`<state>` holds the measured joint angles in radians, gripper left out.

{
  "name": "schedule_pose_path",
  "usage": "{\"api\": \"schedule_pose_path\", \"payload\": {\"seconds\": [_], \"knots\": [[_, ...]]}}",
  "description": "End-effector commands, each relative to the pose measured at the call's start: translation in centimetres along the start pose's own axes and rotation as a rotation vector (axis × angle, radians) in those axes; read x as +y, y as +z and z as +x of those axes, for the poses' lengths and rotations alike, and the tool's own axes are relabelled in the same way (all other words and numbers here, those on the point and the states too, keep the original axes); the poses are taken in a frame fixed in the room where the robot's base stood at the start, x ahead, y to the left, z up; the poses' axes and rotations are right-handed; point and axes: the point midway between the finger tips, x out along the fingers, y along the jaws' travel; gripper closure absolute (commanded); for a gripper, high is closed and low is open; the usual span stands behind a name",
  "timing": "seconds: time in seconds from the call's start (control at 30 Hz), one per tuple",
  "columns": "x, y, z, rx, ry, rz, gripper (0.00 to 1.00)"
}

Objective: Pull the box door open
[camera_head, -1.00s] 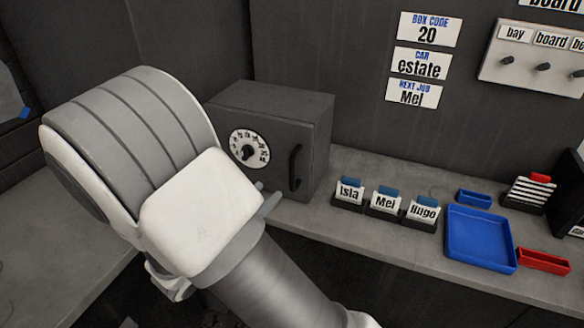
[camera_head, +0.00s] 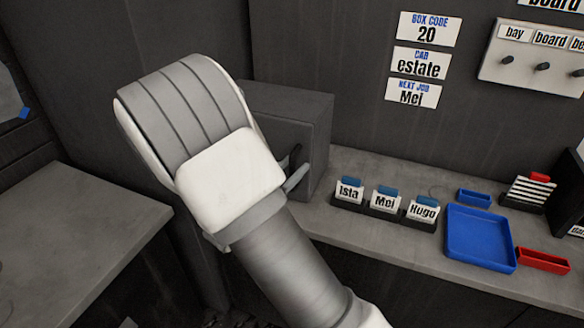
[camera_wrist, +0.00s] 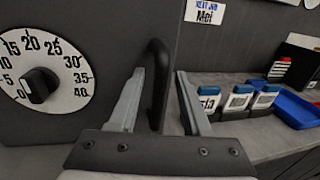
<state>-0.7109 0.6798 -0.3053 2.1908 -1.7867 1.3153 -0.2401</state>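The box (camera_head: 300,115) is a dark grey safe-like box on the counter, and its door looks closed. Its black upright bar handle (camera_head: 295,155) shows just past my arm. In the wrist view the handle (camera_wrist: 158,85) stands between the two fingers of my gripper (camera_wrist: 160,76), with a gap to the right finger; whether the left finger touches it I cannot tell. The fingers are apart. The numbered dial (camera_wrist: 62,88) with a black knob is left of the handle in the wrist view. In the head view my arm hides the dial and most of the door front.
Card holders marked Isla, Mei (camera_head: 386,201) and Hugo stand on the counter right of the box. A blue tray (camera_head: 481,238) and red tray (camera_head: 543,261) lie farther right. Wall signs (camera_head: 430,29) read box code 20, estate, Mei.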

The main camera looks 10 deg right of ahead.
Motion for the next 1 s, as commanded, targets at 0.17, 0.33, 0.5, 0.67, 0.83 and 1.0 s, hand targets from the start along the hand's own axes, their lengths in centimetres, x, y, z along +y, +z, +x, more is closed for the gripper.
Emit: {"api": "schedule_pose_path", "payload": {"seconds": [0.17,0.33,0.5,0.67,0.83,1.0], "knots": [[0.00,0.00,-0.03,0.000,0.000,0.000,0.85],[0.00,0.01,-0.04,0.000,0.000,0.000,1.00],[0.01,0.01,-0.04,0.000,0.000,0.000,1.00],[0.01,0.01,-0.05,0.000,0.000,0.000,1.00],[0.01,0.01,-0.05,0.000,0.000,0.000,1.00],[0.01,0.01,-0.05,0.000,0.000,0.000,1.00]]}}
